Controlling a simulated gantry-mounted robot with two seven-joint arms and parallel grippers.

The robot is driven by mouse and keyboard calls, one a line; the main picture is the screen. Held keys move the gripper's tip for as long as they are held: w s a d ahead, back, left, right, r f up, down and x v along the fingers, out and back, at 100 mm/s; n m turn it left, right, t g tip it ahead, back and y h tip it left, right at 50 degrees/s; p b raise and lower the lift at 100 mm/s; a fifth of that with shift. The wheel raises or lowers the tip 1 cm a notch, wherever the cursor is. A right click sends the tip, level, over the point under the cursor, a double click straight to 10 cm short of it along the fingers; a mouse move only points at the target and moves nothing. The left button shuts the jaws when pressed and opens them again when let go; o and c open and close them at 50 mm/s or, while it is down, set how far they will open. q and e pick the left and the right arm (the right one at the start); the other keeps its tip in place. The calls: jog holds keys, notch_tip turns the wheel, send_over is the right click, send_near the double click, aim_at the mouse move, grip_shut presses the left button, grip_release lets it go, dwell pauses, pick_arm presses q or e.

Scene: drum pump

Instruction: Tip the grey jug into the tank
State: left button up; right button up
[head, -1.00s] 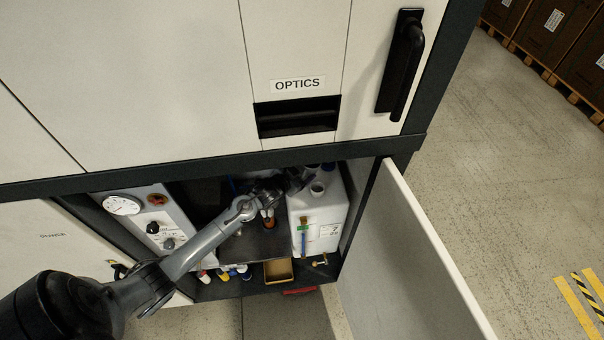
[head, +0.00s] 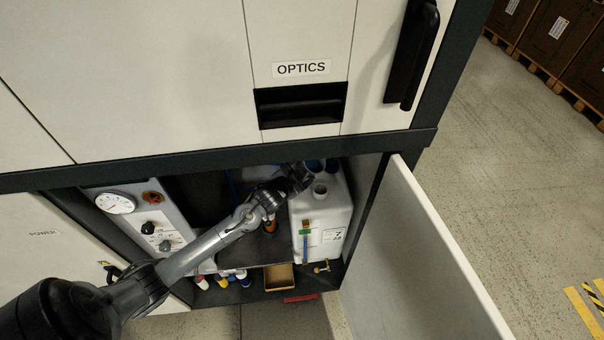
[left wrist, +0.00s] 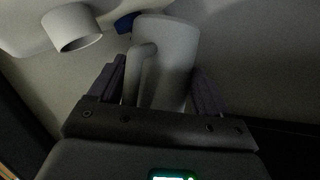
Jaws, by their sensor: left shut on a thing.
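The white tank (head: 338,215) stands at the right inside the open cabinet, with its short open neck (head: 320,191) on top. My left gripper (head: 300,176) is at the tank's top, just left of and behind the neck in the head view. In the left wrist view its dark fingers (left wrist: 160,85) are shut on the grey jug (left wrist: 172,60), one on each side, with the jug's handle on the left. The tank's neck (left wrist: 72,27) shows at upper left there, apart from the jug. In the head view the jug is hard to make out behind the gripper. My right gripper is not in view.
The open cabinet door (head: 430,245) stands to the right of the tank. The cabinet's upper edge (head: 220,163) runs close above my gripper. A gauge panel (head: 143,215) is at left. Small bottles (head: 225,279) and a tan tray (head: 279,277) sit below.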

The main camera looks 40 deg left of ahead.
aim_at(305, 170)
pick_arm(q)
jog(key=shift+a+m+t+y+b, duration=0.25)
jog(key=shift+m+y+b, duration=0.4)
jog(key=shift+b, duration=0.85)
jog(key=shift+m+y+b, duration=0.35)
jog(key=shift+m+b, duration=0.5)
jog(key=shift+b, duration=0.5)
jog(key=shift+d+m+t+y+b, duration=0.15)
jog(key=shift+m+t+y+b, duration=0.35)
jog(key=shift+m+b, duration=1.35)
jog(key=shift+d+r+m+t+b, duration=0.25)
jog(key=shift+t+b, duration=0.1)
jog(key=shift+b, duration=0.45)
jog(key=shift+d+r+m+t+y+p, duration=0.25)
jog(key=shift+r+m, duration=0.1)
jog(key=shift+m, duration=0.3)
jog(key=shift+d+r+m+t+y+p, duration=0.15)
jog(key=shift+r+m+t, duration=0.15)
jog(key=shift+m, duration=0.35)
